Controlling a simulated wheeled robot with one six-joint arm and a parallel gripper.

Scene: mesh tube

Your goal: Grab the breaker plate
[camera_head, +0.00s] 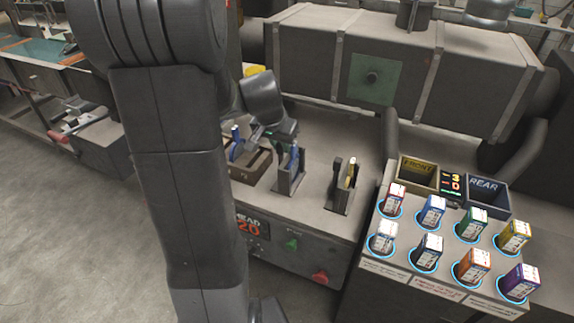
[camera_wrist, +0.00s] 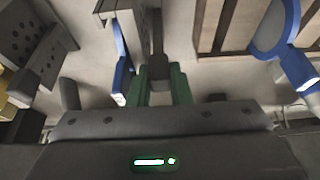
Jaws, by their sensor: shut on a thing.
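My gripper (camera_wrist: 160,78) has green-tipped fingers, shut on a dark grey narrow piece (camera_wrist: 158,66) in the wrist view. It could be the handle of the breaker plate, but I cannot make out a plate shape. A blue-handled piece (camera_wrist: 122,60) stands just left of the fingers, by a grey holder (camera_wrist: 104,10). In the head view, my gripper is partly hidden above the grey holder (camera_head: 290,182), which has a blue handle (camera_head: 290,158) in it. Whether the held piece still sits in the holder cannot be told.
A brown rack (camera_head: 250,170) with a blue tool (camera_head: 235,140) is to the left. Another stand (camera_head: 343,200) with black and yellow handles is to the right. A panel (camera_head: 400,255) with several coloured boxes is at far right. A large barrel housing (camera_head: 400,60) is behind.

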